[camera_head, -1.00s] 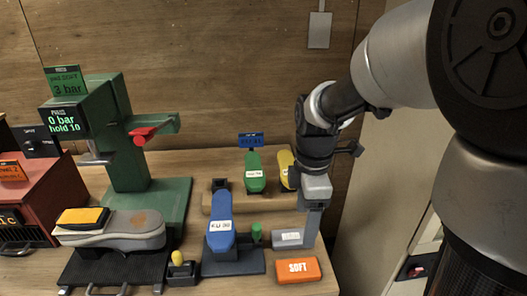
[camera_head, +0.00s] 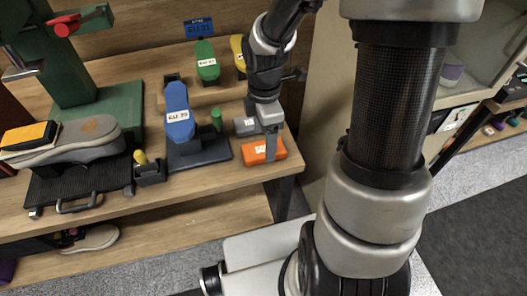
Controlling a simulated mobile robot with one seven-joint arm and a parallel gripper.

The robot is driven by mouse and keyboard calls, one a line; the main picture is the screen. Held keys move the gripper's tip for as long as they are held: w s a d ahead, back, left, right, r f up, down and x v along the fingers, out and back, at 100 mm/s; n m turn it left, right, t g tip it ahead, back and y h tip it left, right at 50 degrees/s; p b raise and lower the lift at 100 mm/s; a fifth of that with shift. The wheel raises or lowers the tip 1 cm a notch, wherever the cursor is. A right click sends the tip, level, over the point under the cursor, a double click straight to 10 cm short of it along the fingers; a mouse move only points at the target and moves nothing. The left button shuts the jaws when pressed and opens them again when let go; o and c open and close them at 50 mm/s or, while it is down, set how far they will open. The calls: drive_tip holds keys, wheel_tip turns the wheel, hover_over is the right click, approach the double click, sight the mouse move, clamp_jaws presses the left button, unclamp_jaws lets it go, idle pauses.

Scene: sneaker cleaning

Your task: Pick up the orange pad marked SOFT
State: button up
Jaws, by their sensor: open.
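The orange pad (camera_head: 256,155) lies on the wooden tabletop near its front right corner, its white lettering partly hidden by a finger. My gripper (camera_head: 271,155) is over the pad, pointing down, with a grey finger in front of the pad's face. The far finger is hidden, and I cannot tell whether the fingers touch the pad. The jaws are open.
A grey pad (camera_head: 245,125) lies just behind the orange one. A blue shoe last (camera_head: 179,112) on a dark stand is to the left. A sneaker (camera_head: 75,138) sits on a black tray further left. The table edge is close in front.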

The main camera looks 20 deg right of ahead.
wheel_tip(320, 180, down, 4)
drive_tip(key=shift+a+r+b, duration=0.1)
drive_tip(key=shift+r+b, duration=0.1)
drive_tip(key=shift+b, duration=0.15)
drive_tip(key=c, duration=1.2)
drive_tip(key=shift+r, duration=0.1)
